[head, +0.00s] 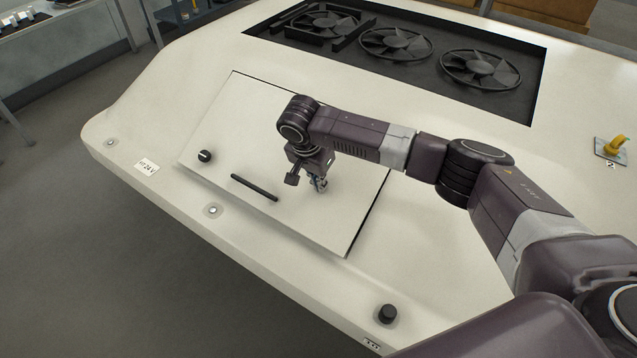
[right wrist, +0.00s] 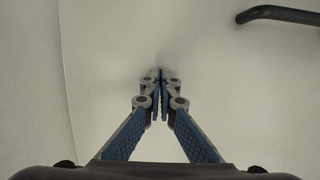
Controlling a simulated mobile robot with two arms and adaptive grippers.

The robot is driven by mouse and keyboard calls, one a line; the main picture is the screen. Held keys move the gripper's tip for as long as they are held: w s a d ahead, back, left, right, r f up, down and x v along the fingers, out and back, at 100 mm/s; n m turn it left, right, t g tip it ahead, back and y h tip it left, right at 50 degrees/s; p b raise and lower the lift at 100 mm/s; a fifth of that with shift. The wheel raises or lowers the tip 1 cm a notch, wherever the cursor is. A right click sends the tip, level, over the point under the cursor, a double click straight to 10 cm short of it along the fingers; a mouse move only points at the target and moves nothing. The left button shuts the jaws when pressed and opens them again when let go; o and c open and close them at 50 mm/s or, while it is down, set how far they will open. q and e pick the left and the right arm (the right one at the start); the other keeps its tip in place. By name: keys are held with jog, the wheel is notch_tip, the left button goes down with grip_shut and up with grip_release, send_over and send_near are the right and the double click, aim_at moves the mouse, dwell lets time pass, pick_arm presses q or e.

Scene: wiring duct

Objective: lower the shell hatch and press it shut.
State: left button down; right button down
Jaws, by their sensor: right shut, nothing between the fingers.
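The shell hatch (head: 225,140) is a pale rectangular panel on the white shell. It lies nearly level with the shell, with a dark line along its right edge; I cannot tell whether it is fully flush. It bears a black bar handle (head: 254,187). My right gripper (head: 320,184) is shut and empty, pointing down at the hatch to the right of the handle. In the right wrist view its closed fingertips (right wrist: 160,82) are at or just above the pale hatch surface (right wrist: 215,70); contact is unclear. The handle (right wrist: 290,14) shows at upper right there. My left gripper is out of view.
A black knob (head: 205,156) sits at the hatch's left corner, and another (head: 387,314) stands on the shell near the front edge. A recessed bay with three fans (head: 480,70) lies behind. A yellow part on a plate (head: 613,146) is at right.

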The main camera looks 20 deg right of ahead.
jog(key=shift+d+f, duration=0.1)
jog(key=shift+f, duration=0.05)
jog(key=shift+w+d+f, duration=0.3)
jog(key=shift+f, duration=0.35)
jog(key=r+p, duration=0.1)
jog(key=a+r+p, duration=0.1)
jog(key=p, duration=0.1)
jog(key=s+r+p, duration=0.1)
jog(key=shift+s+a+r+p, duration=0.1)
jog(key=shift+a+r+p, duration=0.15)
jog(key=shift+p, duration=0.1)
jog(key=r+p, duration=0.1)
jog(key=p, duration=0.1)
jog(key=s+a+r+p, duration=0.1)
jog(key=p, duration=0.1)
jog(key=shift+s+a+r, duration=0.1)
jog(key=shift+a+r, duration=0.2)
jog(key=shift+f, duration=0.1)
dwell(0.3)
